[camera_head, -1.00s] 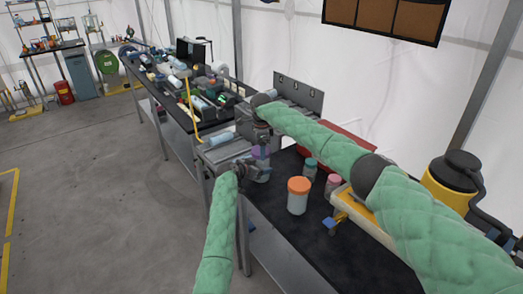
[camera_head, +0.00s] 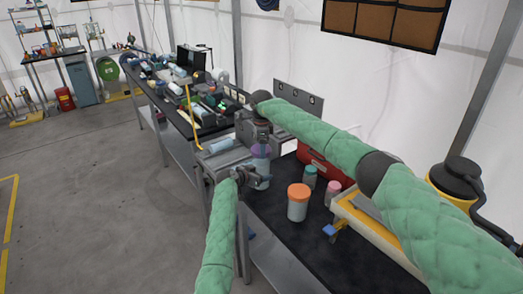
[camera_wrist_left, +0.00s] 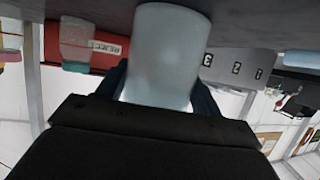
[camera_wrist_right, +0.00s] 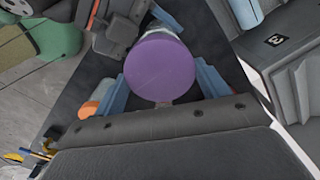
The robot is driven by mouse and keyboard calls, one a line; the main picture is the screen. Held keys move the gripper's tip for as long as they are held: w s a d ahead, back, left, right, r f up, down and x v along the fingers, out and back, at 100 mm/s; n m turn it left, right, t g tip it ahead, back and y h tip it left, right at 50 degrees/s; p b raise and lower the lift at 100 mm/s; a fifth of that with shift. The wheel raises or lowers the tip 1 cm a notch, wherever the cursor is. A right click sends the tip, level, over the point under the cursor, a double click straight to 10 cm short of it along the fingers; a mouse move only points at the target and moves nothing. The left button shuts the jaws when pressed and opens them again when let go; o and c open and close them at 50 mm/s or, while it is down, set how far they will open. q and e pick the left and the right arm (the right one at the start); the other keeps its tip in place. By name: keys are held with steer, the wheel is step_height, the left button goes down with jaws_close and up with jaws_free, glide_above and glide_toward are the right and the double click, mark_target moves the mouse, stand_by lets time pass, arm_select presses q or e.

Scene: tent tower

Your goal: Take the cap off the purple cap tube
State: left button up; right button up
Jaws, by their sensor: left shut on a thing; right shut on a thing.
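The purple cap tube has a pale blue-grey body (camera_head: 263,167) and a purple cap (camera_head: 261,150). It is upright at the near left part of the black table. My left gripper (camera_head: 257,179) is shut around the body from the side, and the body fills the left wrist view (camera_wrist_left: 168,55). My right gripper (camera_head: 261,142) comes from above and is shut on the cap. In the right wrist view the round cap (camera_wrist_right: 160,68) sits between two blue fingers, with the pale body partly visible behind it. I cannot tell whether there is a gap between cap and body.
An orange-lidded jar (camera_head: 298,205) stands close to the right of the tube. A teal-capped bottle (camera_head: 309,177) and a pink-capped bottle (camera_head: 333,191) stand behind it. A red box (camera_head: 322,168) and a yellow tray (camera_head: 370,225) lie farther right. The table's front is clear.

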arm_select(q)
steer(key=o, duration=1.4)
steer(key=shift+o, duration=0.2)
